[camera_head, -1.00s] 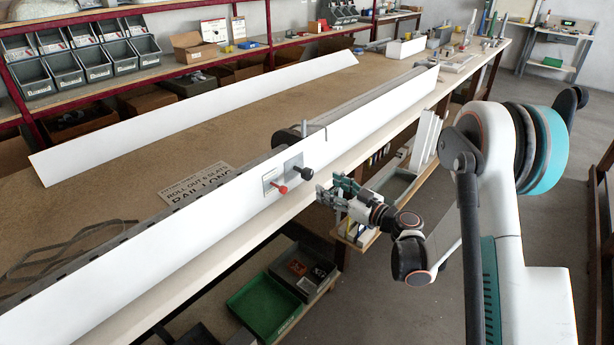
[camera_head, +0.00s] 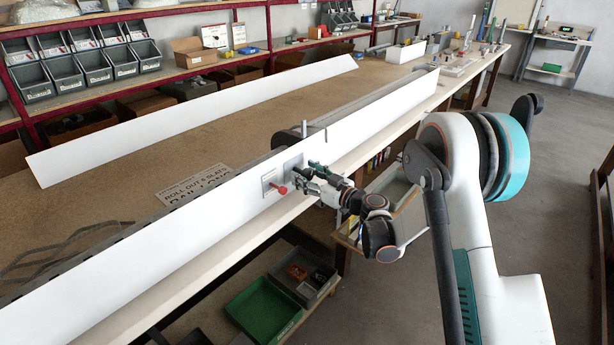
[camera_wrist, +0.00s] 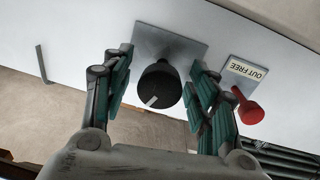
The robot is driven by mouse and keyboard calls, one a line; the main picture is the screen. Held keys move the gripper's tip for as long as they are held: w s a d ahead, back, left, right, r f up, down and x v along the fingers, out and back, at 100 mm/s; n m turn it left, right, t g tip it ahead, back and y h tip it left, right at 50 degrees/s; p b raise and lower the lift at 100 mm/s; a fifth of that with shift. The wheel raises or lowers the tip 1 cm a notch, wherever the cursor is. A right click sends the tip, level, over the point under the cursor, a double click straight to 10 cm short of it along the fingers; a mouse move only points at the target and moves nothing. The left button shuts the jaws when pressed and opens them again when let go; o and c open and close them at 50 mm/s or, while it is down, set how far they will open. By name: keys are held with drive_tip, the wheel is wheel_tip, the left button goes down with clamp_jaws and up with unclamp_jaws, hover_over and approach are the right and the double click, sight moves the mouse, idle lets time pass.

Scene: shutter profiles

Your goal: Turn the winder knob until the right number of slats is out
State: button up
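The winder knob (camera_wrist: 160,86) is black with a white mark and sits on a grey plate (camera_wrist: 172,47) on the long white panel (camera_head: 225,212). In the wrist view my gripper (camera_wrist: 159,66) is open, one finger on each side of the knob, with visible gaps. In the head view my gripper (camera_head: 306,172) is at the panel's front face and hides the knob. A red lever (camera_wrist: 246,106) beside a label reading "OUT FREE" (camera_wrist: 246,70) stands right of the knob in the wrist view; it also shows in the head view (camera_head: 282,190).
A sign (camera_head: 195,185) reading "ROLL OUT", a number I cannot read surely, and "SLATS" lies behind the panel. Green and grey bins (camera_head: 262,308) stand below the front edge.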

drive_tip(key=c, duration=0.9)
drive_tip(key=n+b, duration=0.1)
drive_tip(key=n, duration=0.1)
drive_tip(key=shift+n, duration=1.6)
drive_tip(key=o, duration=1.1)
